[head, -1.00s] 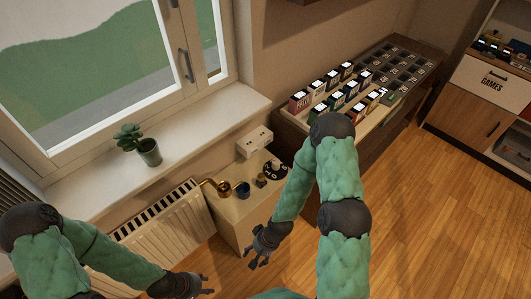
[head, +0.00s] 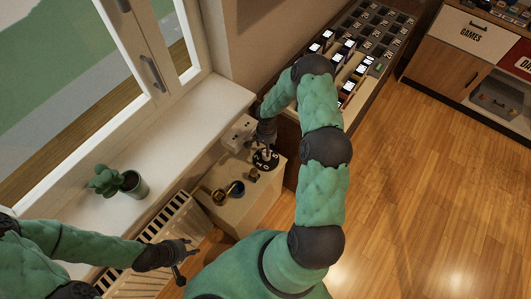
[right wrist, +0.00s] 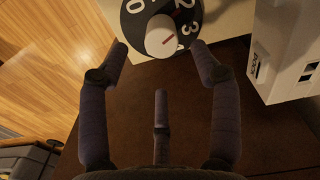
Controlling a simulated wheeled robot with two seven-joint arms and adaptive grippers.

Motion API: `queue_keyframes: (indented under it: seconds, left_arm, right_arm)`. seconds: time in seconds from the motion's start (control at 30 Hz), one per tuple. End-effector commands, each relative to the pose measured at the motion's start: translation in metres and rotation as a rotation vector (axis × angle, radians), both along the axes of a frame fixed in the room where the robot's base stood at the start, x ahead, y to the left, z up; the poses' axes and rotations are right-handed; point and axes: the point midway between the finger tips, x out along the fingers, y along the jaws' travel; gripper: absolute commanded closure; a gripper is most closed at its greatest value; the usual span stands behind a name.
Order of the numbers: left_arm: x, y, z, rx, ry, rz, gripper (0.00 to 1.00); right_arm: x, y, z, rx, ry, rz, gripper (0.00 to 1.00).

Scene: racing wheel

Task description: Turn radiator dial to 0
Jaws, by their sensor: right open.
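The dial is a black disc (head: 272,165) with white numbers and a white centre knob (right wrist: 160,38), on the beige cabinet beside the radiator (head: 172,222). In the right wrist view the dial (right wrist: 137,25) is cut by the top edge; 0 is at left, 2 and 3 at right. The knob's mark points right and slightly up, toward the 2 and 3 side. My right gripper (right wrist: 160,62) is open, its fingers spread just short of the knob. In the head view it hangs over the dial and partly hides it. My left gripper (head: 184,266) is open and empty near the radiator.
A white box (head: 238,132) stands behind the dial. A potted plant (head: 130,184) is on the windowsill. Wooden floor is clear at right.

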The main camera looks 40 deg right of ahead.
Motion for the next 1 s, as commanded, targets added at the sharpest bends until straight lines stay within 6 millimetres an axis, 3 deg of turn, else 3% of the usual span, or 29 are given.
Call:
queue_keyframes:
  seconds: [0.1,0.33,0.8,0.87,1.0]
  left_arm:
    - [0.0,0.0,-0.008,0.0,0.0,0.0,0.6]
    - [0.0,0.0,-0.015,0.0,-0.001,0.0,0.6]
    - [0.001,0.0,-0.017,0.0,-0.001,0.0,0.6]
    - [0.001,0.0,-0.017,0.0,-0.001,0.0,0.6]
    - [0.001,0.0,-0.017,0.0,-0.001,0.0,0.6]
  right_arm:
    - [0.0,0.001,-0.026,0.002,0.001,0.001,0.36]
    - [0.0,0.001,-0.057,0.002,0.0,0.001,0.36]
    - [0.001,0.001,-0.069,0.001,-0.003,0.001,0.36]
    - [0.001,0.001,-0.069,0.001,-0.003,0.001,0.47]
    - [0.001,0.001,-0.069,0.001,-0.003,0.001,0.87]
